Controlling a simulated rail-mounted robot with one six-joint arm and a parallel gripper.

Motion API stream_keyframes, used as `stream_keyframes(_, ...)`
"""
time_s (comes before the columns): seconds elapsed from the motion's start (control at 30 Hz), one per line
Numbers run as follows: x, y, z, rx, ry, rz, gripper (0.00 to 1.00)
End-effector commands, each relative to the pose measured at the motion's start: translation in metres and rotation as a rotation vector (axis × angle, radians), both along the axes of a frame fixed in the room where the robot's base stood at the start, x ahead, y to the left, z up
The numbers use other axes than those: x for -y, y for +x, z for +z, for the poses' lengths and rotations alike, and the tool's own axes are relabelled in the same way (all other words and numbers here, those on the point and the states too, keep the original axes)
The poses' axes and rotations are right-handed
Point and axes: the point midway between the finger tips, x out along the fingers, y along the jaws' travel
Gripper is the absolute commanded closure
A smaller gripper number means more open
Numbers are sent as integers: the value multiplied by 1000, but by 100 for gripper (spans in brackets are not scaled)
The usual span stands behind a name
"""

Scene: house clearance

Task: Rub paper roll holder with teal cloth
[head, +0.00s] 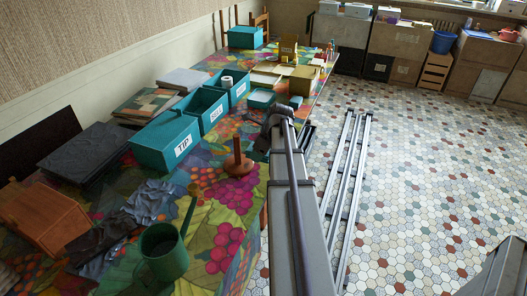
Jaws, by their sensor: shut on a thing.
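The paper roll holder (238,166) is a reddish-brown round base with an upright peg. It stands upright on the patterned tabletop, near its right edge. My gripper (262,146) shows only as a small dark shape at the end of my arm, just right of and beyond the holder. It appears apart from the holder, though the gap is hard to judge.
Teal bins, one labelled TIP (166,141), line the table's middle left. A green watering can (164,250) stands at the near end beside dark crumpled cloth (153,201). Boxes and jars crowd the far end. The tabletop (215,205) just nearer than the holder is clear.

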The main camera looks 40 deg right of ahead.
Motion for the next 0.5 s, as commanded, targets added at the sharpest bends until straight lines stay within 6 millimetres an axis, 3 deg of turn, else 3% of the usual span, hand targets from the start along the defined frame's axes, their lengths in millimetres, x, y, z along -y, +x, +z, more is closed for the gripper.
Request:
stream_keyframes(0.1, -4, 11, -23, 0, -1, 2, 53)
stream_keyframes(0.4, -15, 35, -60, 0, 0, 1, 53)
stream_keyframes(0.5, -15, 33, -70, 0, -1, 0, 53)
